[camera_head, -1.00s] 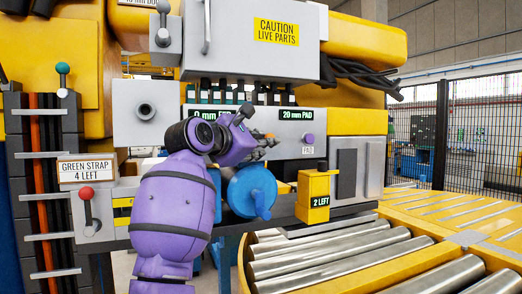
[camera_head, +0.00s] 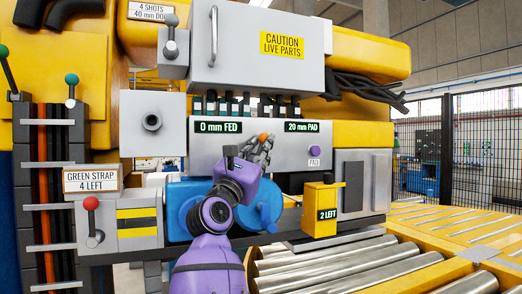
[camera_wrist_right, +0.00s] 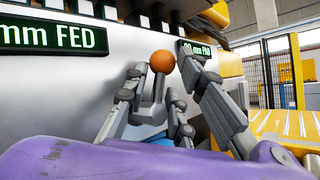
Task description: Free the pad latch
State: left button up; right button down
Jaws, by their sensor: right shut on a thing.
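A short grey lever with an orange ball knob (camera_head: 262,138) stands on the grey panel (camera_head: 285,158), between the "0 mm FED" and "20 mm PAD" displays. My right gripper (camera_head: 258,148) reaches it from below. In the right wrist view, the orange knob (camera_wrist_right: 162,61) sits between the fingers of my right gripper (camera_wrist_right: 164,72), which are shut on the lever just below the knob. The exact contact is partly hidden by the fingers. No label in view names a pad latch. My left gripper is not in view.
A purple button (camera_head: 314,151) with a small label is on the panel's right. A yellow "2 LEFT" box (camera_head: 320,208) and a blue round part (camera_head: 262,204) are below. A red-knobbed lever (camera_head: 91,204) is at left. Rollers (camera_head: 330,262) fill the lower right.

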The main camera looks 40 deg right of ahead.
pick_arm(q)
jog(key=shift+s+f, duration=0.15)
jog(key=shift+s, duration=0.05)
pick_arm(e)
jog(key=shift+n, duration=0.4)
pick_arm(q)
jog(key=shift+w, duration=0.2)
pick_arm(e)
jog(key=c, duration=1.9)
grip_release()
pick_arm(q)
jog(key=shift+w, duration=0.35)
pick_arm(e)
jog(key=shift+o, duration=1.1)
jog(key=shift+a, duration=0.1)
jog(key=shift+f, duration=0.1)
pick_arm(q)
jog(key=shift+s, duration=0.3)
pick_arm(e)
jog(key=v, duration=1.2)
